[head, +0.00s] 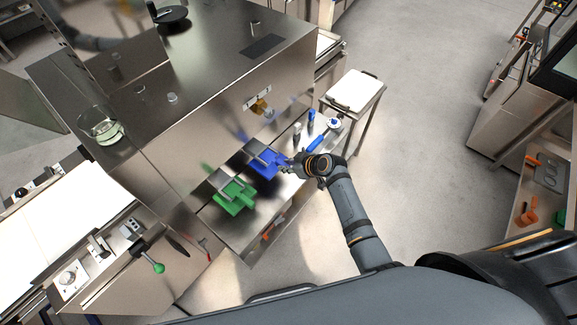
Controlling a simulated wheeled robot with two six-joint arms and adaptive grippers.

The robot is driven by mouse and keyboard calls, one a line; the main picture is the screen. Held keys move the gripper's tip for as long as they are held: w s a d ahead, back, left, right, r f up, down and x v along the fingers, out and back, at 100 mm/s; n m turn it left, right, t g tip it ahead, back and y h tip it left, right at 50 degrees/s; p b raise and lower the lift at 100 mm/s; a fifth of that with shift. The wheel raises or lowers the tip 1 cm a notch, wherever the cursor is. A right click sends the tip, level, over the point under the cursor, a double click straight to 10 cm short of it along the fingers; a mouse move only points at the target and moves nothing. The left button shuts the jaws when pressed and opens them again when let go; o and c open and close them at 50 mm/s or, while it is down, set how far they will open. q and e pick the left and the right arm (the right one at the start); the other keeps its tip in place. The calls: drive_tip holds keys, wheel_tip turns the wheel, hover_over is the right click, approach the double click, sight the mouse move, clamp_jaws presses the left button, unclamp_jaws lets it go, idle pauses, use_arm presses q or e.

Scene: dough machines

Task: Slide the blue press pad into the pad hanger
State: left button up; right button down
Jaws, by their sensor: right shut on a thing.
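The blue press pad (268,168) lies at a metal bracket that looks like the pad hanger (259,150), on the steel shelf at the front of the large machine. Part of the pad is covered by the bracket, and I cannot tell how far in it sits. My right gripper (286,165) is shut on the blue pad at its right end, low over the shelf. My left gripper is not in view.
A green pad (237,200) sits at a similar bracket (222,183) nearer to me. A blue-handled tool (318,143) and small bottles (297,130) stand on the shelf beyond my gripper. A side table with a white board (353,90) stands behind.

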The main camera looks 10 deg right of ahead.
drive_tip(key=c, duration=1.1)
unclamp_jaws()
drive_tip(key=shift+s+d+r+p, duration=0.25)
drive_tip(key=shift+r+p, duration=0.15)
drive_tip(key=shift+p, duration=0.1)
drive_tip(key=shift+p+v, duration=2.1)
drive_tip(key=shift+v, duration=0.45)
